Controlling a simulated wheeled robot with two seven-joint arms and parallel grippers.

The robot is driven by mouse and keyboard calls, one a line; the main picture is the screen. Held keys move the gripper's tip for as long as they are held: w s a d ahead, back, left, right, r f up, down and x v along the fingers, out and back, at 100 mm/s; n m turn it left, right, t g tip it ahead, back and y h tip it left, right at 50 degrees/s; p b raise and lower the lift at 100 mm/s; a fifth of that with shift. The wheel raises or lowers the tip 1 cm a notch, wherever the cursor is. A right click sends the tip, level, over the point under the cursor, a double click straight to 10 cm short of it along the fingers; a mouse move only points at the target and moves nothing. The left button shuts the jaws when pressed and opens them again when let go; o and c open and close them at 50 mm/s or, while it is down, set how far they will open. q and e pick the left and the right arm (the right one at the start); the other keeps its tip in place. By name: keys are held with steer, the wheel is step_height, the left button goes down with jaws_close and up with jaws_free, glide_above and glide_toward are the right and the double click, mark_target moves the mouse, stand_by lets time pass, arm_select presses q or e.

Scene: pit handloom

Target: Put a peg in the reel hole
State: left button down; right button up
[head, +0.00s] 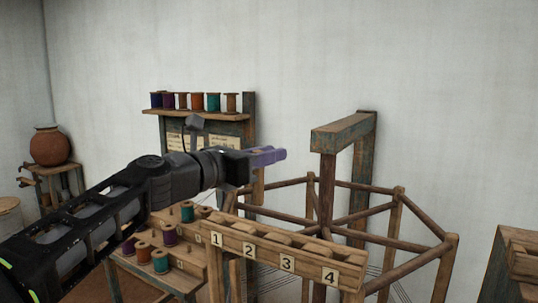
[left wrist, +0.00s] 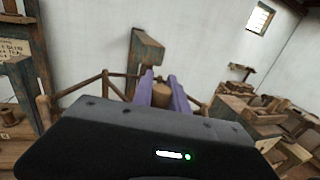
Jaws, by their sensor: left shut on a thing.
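My left gripper (head: 270,156) has purple fingers and is held in the air, left of the tall frame by the reel. In the left wrist view its fingers (left wrist: 161,88) are shut on a brown wooden peg (left wrist: 161,97), seen end-on between them. The reel (head: 413,245) is a many-sided frame of brown wooden bars and posts, right of and below the gripper. Part of it shows in the left wrist view (left wrist: 105,77), behind the gripper. I cannot make out the reel hole. My right gripper is not in view.
A wooden rack numbered 1 to 4 (head: 265,250) stands before the reel. A stepped spool stand (head: 185,257) is left of it. A spool shelf (head: 195,114) stands near the wall, and a tall frame (head: 345,130) rises by the reel. The air around the gripper looks clear.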

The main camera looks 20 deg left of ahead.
arm_select(q)
steer(key=shift+f+b, duration=4.15)
steer(key=shift+f, duration=0.55)
steer(key=c, duration=1.2)
jaws_free()
steer(key=shift+o, duration=0.3)
steer(key=o, duration=0.3)
